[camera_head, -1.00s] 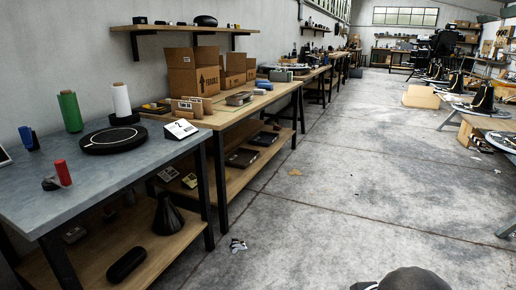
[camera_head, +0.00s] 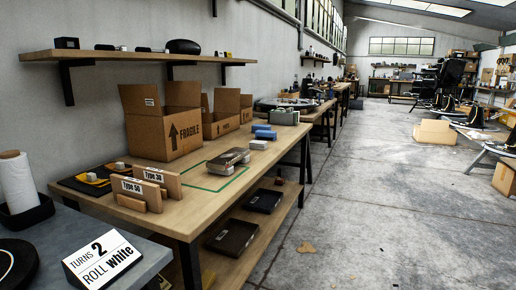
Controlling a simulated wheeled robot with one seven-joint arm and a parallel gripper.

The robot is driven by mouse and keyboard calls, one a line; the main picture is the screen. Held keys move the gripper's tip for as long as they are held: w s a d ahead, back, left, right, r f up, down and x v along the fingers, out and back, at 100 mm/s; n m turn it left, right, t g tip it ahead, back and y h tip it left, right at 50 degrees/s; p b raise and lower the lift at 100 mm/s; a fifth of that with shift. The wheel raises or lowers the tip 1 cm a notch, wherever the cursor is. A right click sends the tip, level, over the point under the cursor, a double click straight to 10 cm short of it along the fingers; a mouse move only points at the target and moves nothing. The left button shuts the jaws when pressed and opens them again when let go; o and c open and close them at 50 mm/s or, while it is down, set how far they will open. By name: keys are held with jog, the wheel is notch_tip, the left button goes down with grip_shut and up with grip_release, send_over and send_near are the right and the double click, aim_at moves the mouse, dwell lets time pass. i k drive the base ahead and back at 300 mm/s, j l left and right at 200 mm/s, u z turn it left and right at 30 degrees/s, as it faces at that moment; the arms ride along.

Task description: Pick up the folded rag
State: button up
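I cannot make out a folded rag for certain in the head view. Small blue items (camera_head: 265,134) lie on the far part of the wooden bench (camera_head: 150,226), too small to tell whether they are cloth. A dark grey and tan block-like object (camera_head: 229,157) lies on the bench near a green outlined rectangle (camera_head: 190,187). My gripper is not in view.
Open cardboard boxes (camera_head: 160,137) stand along the bench's wall side. Type signs (camera_head: 143,190) stand at its near end. A grey table (camera_head: 148,256) with a number card (camera_head: 101,262) is at lower left. The concrete floor (camera_head: 380,200) at right is largely clear.

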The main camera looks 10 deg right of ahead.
aim_at(256, 144)
jog(key=i+l+u, duration=0.25)
jog(key=u, duration=0.25)
jog(key=i+l+u, duration=0.25)
jog(key=u, duration=0.2)
